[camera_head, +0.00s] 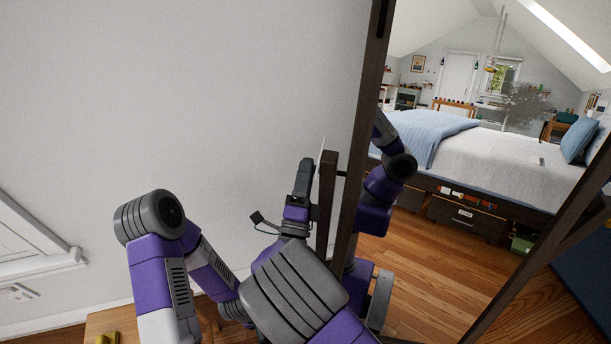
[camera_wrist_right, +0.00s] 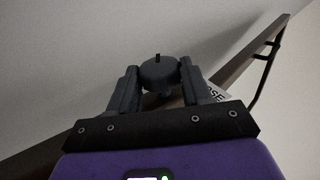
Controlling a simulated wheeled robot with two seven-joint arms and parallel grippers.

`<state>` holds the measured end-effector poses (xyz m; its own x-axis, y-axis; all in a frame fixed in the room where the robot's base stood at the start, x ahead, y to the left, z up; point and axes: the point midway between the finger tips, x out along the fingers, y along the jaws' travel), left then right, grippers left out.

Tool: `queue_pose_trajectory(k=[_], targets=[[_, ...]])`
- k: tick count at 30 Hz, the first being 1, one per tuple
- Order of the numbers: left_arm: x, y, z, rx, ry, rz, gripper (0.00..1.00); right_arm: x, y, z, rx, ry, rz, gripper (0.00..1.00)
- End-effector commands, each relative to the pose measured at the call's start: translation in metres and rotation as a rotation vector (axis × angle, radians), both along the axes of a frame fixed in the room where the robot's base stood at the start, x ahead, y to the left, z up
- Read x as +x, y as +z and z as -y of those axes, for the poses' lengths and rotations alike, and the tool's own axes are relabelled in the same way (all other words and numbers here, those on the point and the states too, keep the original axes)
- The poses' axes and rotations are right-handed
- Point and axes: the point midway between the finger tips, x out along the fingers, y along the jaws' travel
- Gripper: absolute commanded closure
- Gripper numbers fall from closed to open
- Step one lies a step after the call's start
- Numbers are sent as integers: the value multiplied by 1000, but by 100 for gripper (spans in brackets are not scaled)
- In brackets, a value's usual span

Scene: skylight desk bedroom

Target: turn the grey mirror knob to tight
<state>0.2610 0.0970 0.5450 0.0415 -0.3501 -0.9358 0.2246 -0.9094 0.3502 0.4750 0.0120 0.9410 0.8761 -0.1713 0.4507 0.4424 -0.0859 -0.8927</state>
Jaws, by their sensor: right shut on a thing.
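The grey mirror knob (camera_wrist_right: 158,73) is a round dark grey disc with a black mark at its top edge, seen in the right wrist view. My right gripper (camera_wrist_right: 158,80) is shut on it, one finger at each side. In the head view my right gripper (camera_head: 304,178) is beside the dark post (camera_head: 326,205) of the mirror stand, and the knob is hidden there. The mirror's dark frame (camera_head: 363,120) stands tilted just right of the post. A white label (camera_wrist_right: 214,94) with the letters "OSE" showing is partly behind the right finger. My left gripper is not in view.
A plain pale wall (camera_head: 180,90) fills the left. The mirror glass reflects a bed (camera_head: 500,160), wooden floor and my own arm. A wooden surface (camera_head: 100,322) with a small yellow object (camera_head: 107,338) is at the lower left.

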Motion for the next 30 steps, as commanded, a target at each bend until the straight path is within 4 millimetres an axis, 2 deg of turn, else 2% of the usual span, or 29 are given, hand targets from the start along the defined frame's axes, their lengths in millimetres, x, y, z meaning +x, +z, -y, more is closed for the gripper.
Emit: queue_pose_trajectory(k=[7,8,12,22,30], targets=[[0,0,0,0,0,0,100,0,1,-1,0,4,2,82],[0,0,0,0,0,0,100,0,1,-1,0,4,2,47],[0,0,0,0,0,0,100,0,1,-1,0,2,1,26],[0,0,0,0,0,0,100,-3,-1,-1,-1,2,-1,26],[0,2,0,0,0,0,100,-39,-20,-9,-2,4,-2,26]])
